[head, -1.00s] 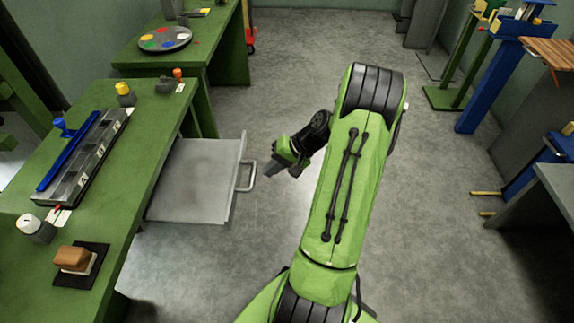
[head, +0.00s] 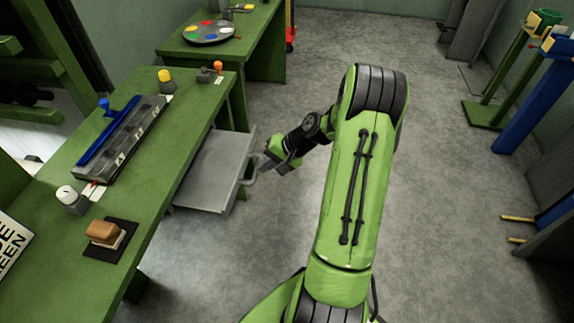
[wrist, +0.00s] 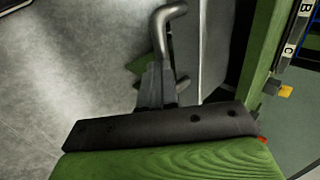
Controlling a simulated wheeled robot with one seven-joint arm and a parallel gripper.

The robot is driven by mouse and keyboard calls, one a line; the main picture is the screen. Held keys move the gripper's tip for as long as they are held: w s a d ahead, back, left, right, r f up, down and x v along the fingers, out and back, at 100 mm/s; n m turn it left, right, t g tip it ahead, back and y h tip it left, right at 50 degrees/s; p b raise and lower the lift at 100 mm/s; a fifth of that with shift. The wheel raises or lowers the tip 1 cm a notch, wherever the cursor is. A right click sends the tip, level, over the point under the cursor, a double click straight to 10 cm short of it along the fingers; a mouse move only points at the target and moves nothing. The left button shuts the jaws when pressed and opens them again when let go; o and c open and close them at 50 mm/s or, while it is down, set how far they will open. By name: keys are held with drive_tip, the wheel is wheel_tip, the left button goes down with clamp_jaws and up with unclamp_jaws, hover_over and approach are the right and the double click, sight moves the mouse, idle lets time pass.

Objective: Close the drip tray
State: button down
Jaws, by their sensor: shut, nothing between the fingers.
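The drip tray (head: 212,172) is a flat grey metal tray, sticking partly out from under the green bench's right edge. Its bar handle (head: 250,174) is on its outer end. My gripper (head: 266,165) is at that handle, on the side away from the bench. In the wrist view, the shut fingers (wrist: 155,88) lie beside or against the handle (wrist: 167,22) and overlap part of it, with nothing between them. Whether they touch it is hard to tell. The tray's grey front (wrist: 213,50) shows just right of the handle.
The green bench (head: 150,205) holds a long grey fixture with a blue bar (head: 110,130), a white-capped pot (head: 70,198) and a brown block (head: 103,231). A second bench with a round palette (head: 208,33) stands behind. The floor to the right is open; blue stands line the right wall.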

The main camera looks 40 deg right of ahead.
drive_tip(key=p, duration=0.2)
approach(210, 164)
drive_tip(key=x, duration=0.5)
drive_tip(key=shift+w+f, duration=0.15)
drive_tip(key=shift+f, duration=0.05)
